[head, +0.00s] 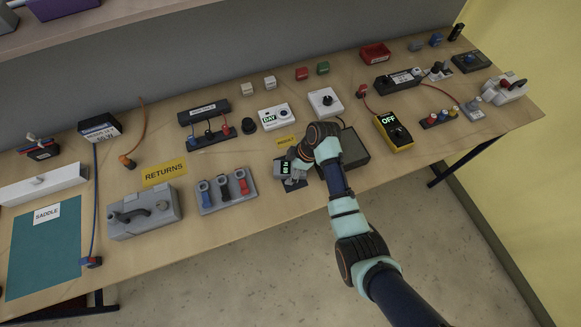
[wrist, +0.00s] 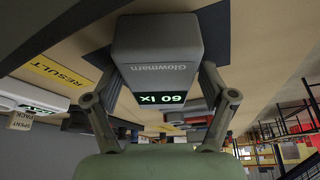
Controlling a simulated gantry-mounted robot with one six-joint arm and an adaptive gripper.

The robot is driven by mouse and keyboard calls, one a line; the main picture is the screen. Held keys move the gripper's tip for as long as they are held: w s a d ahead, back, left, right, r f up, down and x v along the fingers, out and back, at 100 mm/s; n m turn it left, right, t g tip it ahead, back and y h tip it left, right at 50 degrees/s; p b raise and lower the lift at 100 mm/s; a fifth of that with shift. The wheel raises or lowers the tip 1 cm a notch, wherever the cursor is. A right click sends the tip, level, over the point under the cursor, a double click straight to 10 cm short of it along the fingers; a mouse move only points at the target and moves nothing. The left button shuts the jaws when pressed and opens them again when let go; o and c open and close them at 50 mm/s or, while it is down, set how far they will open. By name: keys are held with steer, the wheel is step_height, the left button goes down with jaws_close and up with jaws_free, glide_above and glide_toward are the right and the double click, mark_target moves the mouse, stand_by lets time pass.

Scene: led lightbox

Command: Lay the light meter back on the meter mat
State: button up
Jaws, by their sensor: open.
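The light meter is a grey block with a lit "60 lx" display. It fills the upper middle of the wrist view (wrist: 155,45) and shows small in the head view (head: 284,168). My gripper (head: 297,166) is open, with one finger on each side of the meter in the wrist view (wrist: 161,85). Whether either finger touches it I cannot tell. The dark meter mat (wrist: 214,32) shows behind the meter in the wrist view. In the head view a little dark mat (head: 294,185) shows beside it. The contact between meter and mat is hidden.
A dark grey box (head: 350,153) stands close right of my gripper. A yellow "RESULT" label (head: 286,141) lies behind it. A grey holder with several plugs (head: 222,194) stands to the left. A yellow meter reading "OFF" (head: 393,132) is further right. The table's front edge is near.

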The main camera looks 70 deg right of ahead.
steer(key=p+v, duration=0.1)
steer(key=v, duration=1.1)
steer(key=shift+p, duration=0.4)
steer(key=shift+r, duration=0.1)
steer(key=w+a+r+m+t+h, duration=0.15)
steer(key=w+a+r, duration=0.35)
steer(key=w+a, duration=0.5)
steer(key=w+a+r+t+h, duration=0.1)
steer(key=w+a+r+t, duration=0.35)
steer(key=a, duration=0.95)
steer(key=a+r+m+t+y, duration=0.1)
steer(key=a+r, duration=0.4)
steer(key=a, duration=0.3)
steer(key=a+r+m+t, duration=0.1)
steer(key=a+r, duration=0.4)
steer(key=a, duration=0.3)
step_height(320, 180, up, 18)
steer(key=p, duration=1.7)
steer(key=shift+t+p, duration=0.3)
steer(key=shift+d, duration=0.15)
